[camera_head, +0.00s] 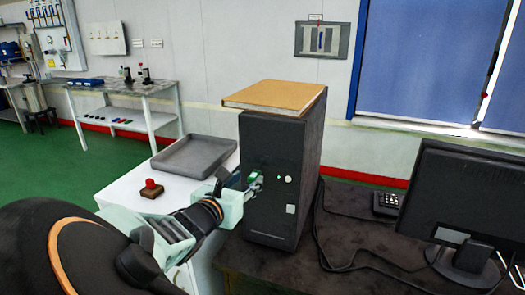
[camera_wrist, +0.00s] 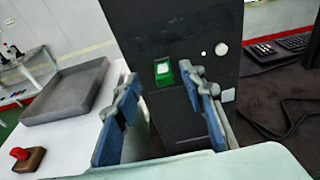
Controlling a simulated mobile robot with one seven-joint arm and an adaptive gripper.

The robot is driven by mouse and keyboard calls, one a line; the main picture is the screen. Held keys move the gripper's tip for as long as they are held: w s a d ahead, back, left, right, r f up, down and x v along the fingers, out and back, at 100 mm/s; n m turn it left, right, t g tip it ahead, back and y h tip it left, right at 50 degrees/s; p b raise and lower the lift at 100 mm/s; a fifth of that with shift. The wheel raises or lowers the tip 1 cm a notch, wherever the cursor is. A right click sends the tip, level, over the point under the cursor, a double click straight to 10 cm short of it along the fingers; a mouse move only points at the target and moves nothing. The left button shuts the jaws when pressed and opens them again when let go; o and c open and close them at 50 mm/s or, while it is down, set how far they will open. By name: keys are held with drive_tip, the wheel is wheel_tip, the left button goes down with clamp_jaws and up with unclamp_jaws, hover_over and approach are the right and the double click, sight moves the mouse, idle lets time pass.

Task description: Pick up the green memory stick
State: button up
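The green memory stick (camera_wrist: 163,76) shows in the wrist view at the front face of the black computer tower (camera_wrist: 185,30), with a pale end facing me. It appears to stick out of the tower front. My gripper (camera_wrist: 158,73) is open, with one blue-grey finger to the left of the stick and the other to its right. Neither finger clearly touches it. In the head view, my gripper (camera_head: 246,186) is close to the front of the tower (camera_head: 268,215), and the stick is hard to tell apart from the fingers there.
A brown box or book (camera_head: 275,97) lies on top of the tower. A grey tray (camera_head: 172,167) and a red button on a wooden base (camera_head: 151,189) are on the white surface to the left. A monitor (camera_head: 465,205) and cables (camera_head: 318,235) are to the right.

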sight(251, 180)
drive_tip(key=x, duration=0.4)
drive_tip(key=shift+w+d+f+b, duration=0.1)
drive_tip(key=shift+d+f+b, duration=0.15)
drive_tip(key=shift+f+b, duration=0.15)
drive_tip(key=c, duration=0.9)
